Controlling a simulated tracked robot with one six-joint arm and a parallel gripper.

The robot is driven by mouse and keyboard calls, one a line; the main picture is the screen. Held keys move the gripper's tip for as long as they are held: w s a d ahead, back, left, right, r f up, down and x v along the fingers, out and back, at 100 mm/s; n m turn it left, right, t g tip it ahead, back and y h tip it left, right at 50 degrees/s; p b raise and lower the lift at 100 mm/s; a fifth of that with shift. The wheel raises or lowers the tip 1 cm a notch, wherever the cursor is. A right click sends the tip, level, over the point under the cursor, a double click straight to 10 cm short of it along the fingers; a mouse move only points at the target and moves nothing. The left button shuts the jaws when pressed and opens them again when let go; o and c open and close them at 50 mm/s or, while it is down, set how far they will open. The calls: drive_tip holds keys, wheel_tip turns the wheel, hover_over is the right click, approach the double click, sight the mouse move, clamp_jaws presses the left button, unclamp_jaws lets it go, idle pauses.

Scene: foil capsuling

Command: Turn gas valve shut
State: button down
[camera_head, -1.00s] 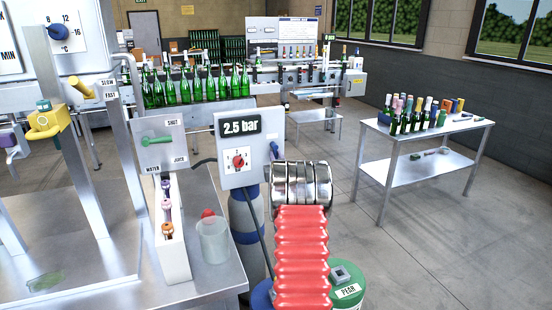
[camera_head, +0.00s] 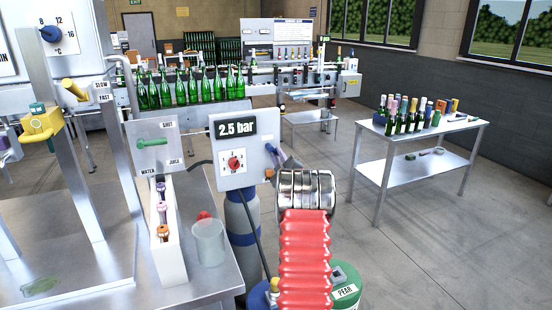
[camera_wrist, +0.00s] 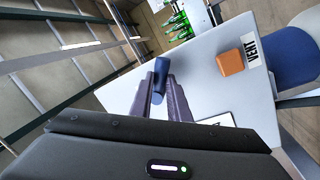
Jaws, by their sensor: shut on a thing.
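A grey panel (camera_head: 234,176) carries a 2.5 bar display (camera_head: 236,128) and a red dial (camera_head: 234,162). In the wrist view, a blue handle (camera_wrist: 161,68) stands out from the light grey panel face (camera_wrist: 206,42). My gripper (camera_wrist: 160,88) has its two dark fingers shut on this handle, which shows between and beyond the tips. In the head view, my gripper (camera_head: 277,156) is at the panel's right side, and the handle is mostly hidden there. An orange knob (camera_wrist: 230,62) beside a VENT label sits to the right of the fingers, apart from them.
A grey gas bottle (camera_head: 241,217) stands below the panel. A clear beaker (camera_head: 209,243) and a white rack (camera_head: 167,225) are on the bench at left. A green lever (camera_head: 154,142) is on a neighbouring plate. A bottle table (camera_head: 462,130) stands at right, with open floor before it.

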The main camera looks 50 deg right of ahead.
drive_tip(key=shift+s+d+r+n+t+y, duration=0.1)
drive_tip(key=shift+r+n+t+y, duration=0.2)
drive_tip(key=shift+n, duration=1.2)
drive_tip(key=shift+w+d+r+n+t+y, duration=0.15)
drive_tip(key=shift+n+t+y, duration=0.25)
drive_tip(key=shift+n, duration=1.1)
drive_tip(key=shift+s+r+n+t+y, duration=0.2)
drive_tip(key=shift+n+y, duration=0.2)
drive_tip(key=shift+n, duration=1.1)
drive_tip(key=c, duration=1.9)
unclamp_jaws()
drive_tip(key=shift+o, duration=1.1)
drive_tip(key=shift+r, duration=0.15)
drive_tip(key=shift+d, duration=0.1)
drive_tip(key=shift+s, duration=0.15)
drive_tip(key=v, duration=1.3)
drive_tip(key=shift+a+f, duration=0.25)
drive_tip(key=shift+a, duration=0.05)
